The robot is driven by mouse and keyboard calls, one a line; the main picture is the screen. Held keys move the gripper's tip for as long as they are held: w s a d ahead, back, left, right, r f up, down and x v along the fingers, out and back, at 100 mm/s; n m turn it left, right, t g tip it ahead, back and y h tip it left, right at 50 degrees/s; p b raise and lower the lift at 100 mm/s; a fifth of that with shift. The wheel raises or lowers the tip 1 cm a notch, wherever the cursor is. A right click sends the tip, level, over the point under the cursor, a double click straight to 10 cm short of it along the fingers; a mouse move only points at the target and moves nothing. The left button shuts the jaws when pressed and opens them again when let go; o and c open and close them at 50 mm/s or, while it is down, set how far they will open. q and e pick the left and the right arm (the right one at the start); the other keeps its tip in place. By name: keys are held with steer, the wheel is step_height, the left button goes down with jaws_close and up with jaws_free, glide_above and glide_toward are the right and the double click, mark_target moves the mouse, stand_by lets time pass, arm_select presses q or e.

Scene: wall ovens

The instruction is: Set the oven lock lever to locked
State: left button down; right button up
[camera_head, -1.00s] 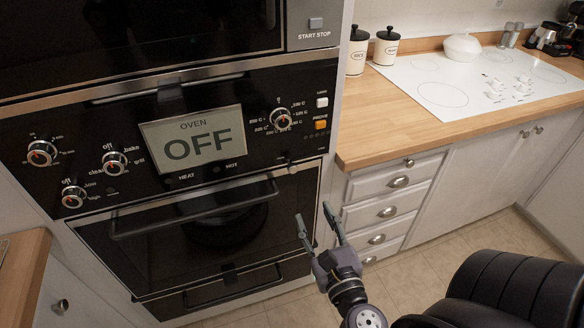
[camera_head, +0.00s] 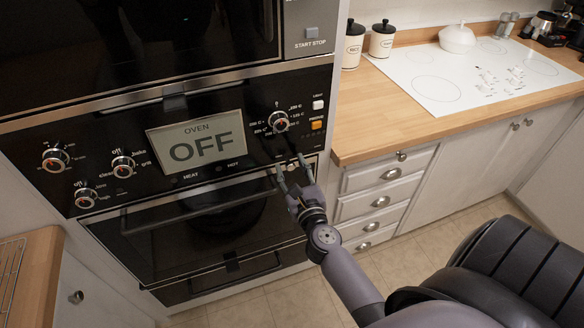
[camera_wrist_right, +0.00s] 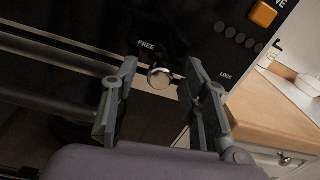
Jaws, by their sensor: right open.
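The oven lock lever (camera_wrist_right: 160,77) shows in the right wrist view as a round silver knob on the black panel's lower edge. It sits just below and right of the word FREE. The word LOCK (camera_wrist_right: 225,76) is farther right, apart from the knob. My right gripper (camera_head: 291,167) is open at the lower right of the oven panel, with its fingers pointing at the panel. In the wrist view its two fingers stand on either side of the knob; I cannot tell whether they touch it. In the head view the gripper largely hides the lever. My left gripper is not in view.
The oven display (camera_head: 199,147) reads OFF. The oven door handle (camera_head: 200,206) runs left of my right gripper. A selector knob (camera_head: 278,122) and an orange button (camera_head: 317,125) sit above it. A wooden counter (camera_head: 375,125) with drawers stands to the right.

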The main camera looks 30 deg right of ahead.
steer(key=shift+c, duration=0.3)
jaws_close()
stand_by(0.6)
